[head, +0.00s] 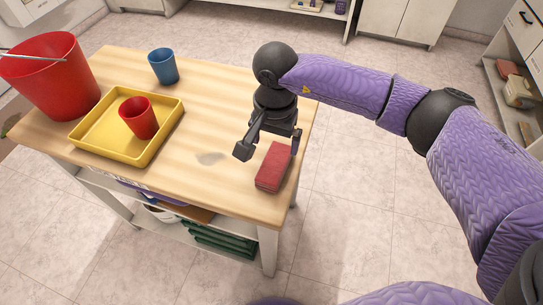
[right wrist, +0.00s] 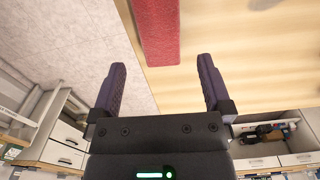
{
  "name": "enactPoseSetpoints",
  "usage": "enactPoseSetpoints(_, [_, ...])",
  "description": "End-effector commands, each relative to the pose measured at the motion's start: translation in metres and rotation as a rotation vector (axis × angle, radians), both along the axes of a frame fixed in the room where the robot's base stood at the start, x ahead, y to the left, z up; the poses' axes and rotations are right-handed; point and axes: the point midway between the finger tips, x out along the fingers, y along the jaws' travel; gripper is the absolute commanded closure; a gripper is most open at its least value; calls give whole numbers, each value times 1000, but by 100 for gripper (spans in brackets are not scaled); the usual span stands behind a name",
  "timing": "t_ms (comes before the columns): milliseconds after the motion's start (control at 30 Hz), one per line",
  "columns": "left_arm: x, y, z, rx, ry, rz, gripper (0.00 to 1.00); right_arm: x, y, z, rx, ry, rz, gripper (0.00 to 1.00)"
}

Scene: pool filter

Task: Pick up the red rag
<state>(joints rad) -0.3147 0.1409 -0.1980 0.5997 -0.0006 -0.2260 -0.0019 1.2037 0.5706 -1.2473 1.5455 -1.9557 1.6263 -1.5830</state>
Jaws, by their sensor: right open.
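The red rag (head: 273,167) is a folded, flat block lying near the right edge of the wooden table. It also shows at the top of the right wrist view (right wrist: 158,30), ahead of the fingertips and roughly between their lines. My right gripper (head: 268,147) is open and empty, just above and behind the rag in the head view. Its two fingers (right wrist: 160,72) are spread apart in the right wrist view, and I see no contact with the rag. My left gripper is not in view.
On the wooden table (head: 225,95) stand a yellow tray (head: 95,150) holding a red cup (head: 138,118), a blue cup (head: 163,66) and a large red bucket (head: 52,80). A grey stain (head: 210,158) lies left of the rag. Shelves (head: 520,95) stand at the far right.

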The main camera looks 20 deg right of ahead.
Motion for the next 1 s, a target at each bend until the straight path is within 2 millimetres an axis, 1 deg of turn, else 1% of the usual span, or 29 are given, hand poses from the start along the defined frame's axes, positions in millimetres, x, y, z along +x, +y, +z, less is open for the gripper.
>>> enactPoseSetpoints(33, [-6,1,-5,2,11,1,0,0,0,-13,1,5,-2,0])
enactPoseSetpoints(100, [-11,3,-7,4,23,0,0,0,0,-23,2,4,-3,0])
enactPoseSetpoints(167, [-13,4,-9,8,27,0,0,-1,0,-32,2,5,-4,0])
enactPoseSetpoints(333, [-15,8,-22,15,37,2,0,-1,1,-71,5,6,-5,0])
enactPoseSetpoints(400, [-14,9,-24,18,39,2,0,0,0,-78,4,6,-6,0])
enactPoseSetpoints(567, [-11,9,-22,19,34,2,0,0,0,-77,5,2,-7,0])
enactPoseSetpoints(600, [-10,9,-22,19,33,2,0,0,0,-77,5,2,-7,4])
enactPoseSetpoints(667, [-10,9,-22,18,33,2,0,0,0,-76,5,2,-7,17])
enactPoseSetpoints(700, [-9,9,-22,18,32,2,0,0,0,-76,5,2,-7,25])
enactPoseSetpoints(767, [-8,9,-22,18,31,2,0,0,0,-76,5,2,-7,38])
enactPoseSetpoints(800, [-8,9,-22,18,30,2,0,0,0,-76,5,2,-7,47])
enactPoseSetpoints(867, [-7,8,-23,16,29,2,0,0,0,-76,5,2,-7,59])
enactPoseSetpoints(900, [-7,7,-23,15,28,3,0,0,0,-76,5,2,-7,68])
enactPoseSetpoints(967, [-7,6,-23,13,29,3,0,0,0,-76,5,2,-7,80])
enactPoseSetpoints(1000, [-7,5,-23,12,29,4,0,0,0,-76,5,2,-7,83])
